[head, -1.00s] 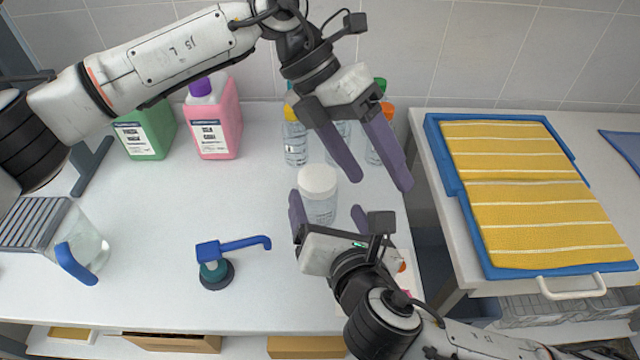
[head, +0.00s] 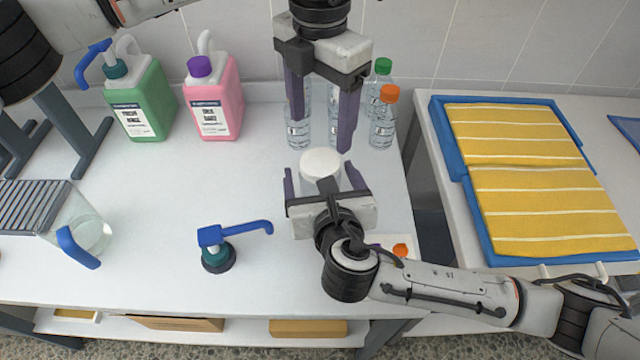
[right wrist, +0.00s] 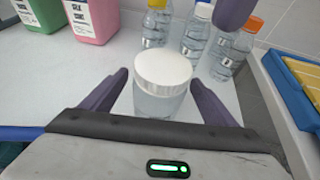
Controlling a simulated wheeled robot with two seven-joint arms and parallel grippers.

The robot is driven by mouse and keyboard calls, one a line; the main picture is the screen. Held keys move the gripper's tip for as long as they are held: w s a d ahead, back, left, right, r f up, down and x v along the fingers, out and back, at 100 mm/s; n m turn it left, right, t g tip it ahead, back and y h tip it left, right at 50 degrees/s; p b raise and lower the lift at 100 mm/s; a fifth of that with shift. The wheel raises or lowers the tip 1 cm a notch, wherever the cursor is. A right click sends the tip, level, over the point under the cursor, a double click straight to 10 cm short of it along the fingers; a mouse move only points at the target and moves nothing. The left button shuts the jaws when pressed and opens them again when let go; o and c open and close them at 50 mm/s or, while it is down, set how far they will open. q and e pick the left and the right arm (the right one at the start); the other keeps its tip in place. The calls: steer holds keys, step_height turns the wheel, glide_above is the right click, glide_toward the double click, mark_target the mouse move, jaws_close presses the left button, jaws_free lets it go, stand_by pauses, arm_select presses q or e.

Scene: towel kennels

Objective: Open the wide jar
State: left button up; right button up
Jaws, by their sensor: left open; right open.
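The wide jar (head: 321,164) is clear with a white lid and stands upright on the white table; the lid is on it. In the right wrist view the jar (right wrist: 161,103) stands just beyond and between my fingertips. My right gripper (head: 323,180) is open, its fingers on either side of the jar, with no contact visible. It hides the jar's lower part in the head view. My left gripper (head: 318,134) is open and empty, pointing down above and behind the jar, in front of the bottles.
Several clear bottles (head: 383,121) with coloured caps stand behind the jar. Green (head: 140,105) and pink (head: 215,105) jugs are at back left. A blue pump (head: 214,250) stands in front left. A pitcher (head: 88,235) is at far left. A blue tray (head: 478,215) with yellow towels is right.

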steer(key=shift+w+a+f, duration=0.1)
steer(key=shift+w, duration=0.25)
